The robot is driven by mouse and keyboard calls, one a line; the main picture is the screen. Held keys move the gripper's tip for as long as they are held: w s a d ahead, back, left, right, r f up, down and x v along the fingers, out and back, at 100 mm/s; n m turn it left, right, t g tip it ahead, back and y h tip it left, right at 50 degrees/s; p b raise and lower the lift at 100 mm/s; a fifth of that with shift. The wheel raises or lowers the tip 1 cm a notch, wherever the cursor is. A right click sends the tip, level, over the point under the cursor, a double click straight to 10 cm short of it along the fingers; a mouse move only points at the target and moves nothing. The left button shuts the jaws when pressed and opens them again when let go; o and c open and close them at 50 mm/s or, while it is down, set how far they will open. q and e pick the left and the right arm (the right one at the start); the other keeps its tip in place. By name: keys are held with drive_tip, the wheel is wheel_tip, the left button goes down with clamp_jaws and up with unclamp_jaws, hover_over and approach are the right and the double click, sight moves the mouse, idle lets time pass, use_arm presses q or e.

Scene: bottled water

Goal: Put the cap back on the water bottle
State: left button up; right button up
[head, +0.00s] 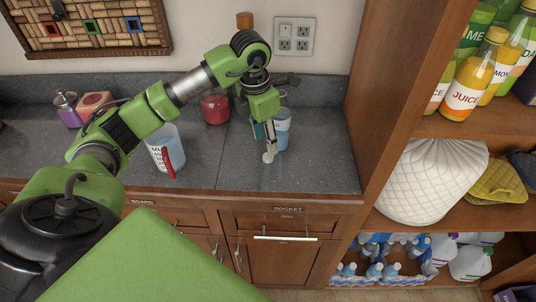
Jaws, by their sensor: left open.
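My left gripper (266,143) reaches down over the dark grey counter, its fingers pointing down and apart. A light blue, clear container (283,130), possibly the water bottle, stands on the counter just behind and to the right of the fingers. The gripper partly hides it, and I cannot tell whether they touch. I cannot make out a loose cap or the container's top. My right gripper is not in view.
A clear measuring cup (168,150) with a red handle stands left of the gripper. A red jar (215,107) stands behind. A wooden shelf side (375,95) bounds the counter at right. Packed water bottles (375,270) sit on the low shelf. The front counter is clear.

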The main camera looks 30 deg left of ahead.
sight(268, 156)
use_arm(q)
drive_tip(key=shift+w+f, duration=0.1)
drive_tip(key=shift+f, duration=0.35)
drive_tip(key=shift+f, duration=0.2)
drive_tip(key=f, duration=0.1)
drive_tip(key=f+p, duration=0.2)
drive_tip(key=shift+w+f, duration=0.3)
drive_tip(key=shift+f, duration=0.05)
drive_tip(key=shift+w+f, duration=0.1)
drive_tip(key=shift+f, duration=0.4)
drive_tip(key=c, duration=0.7)
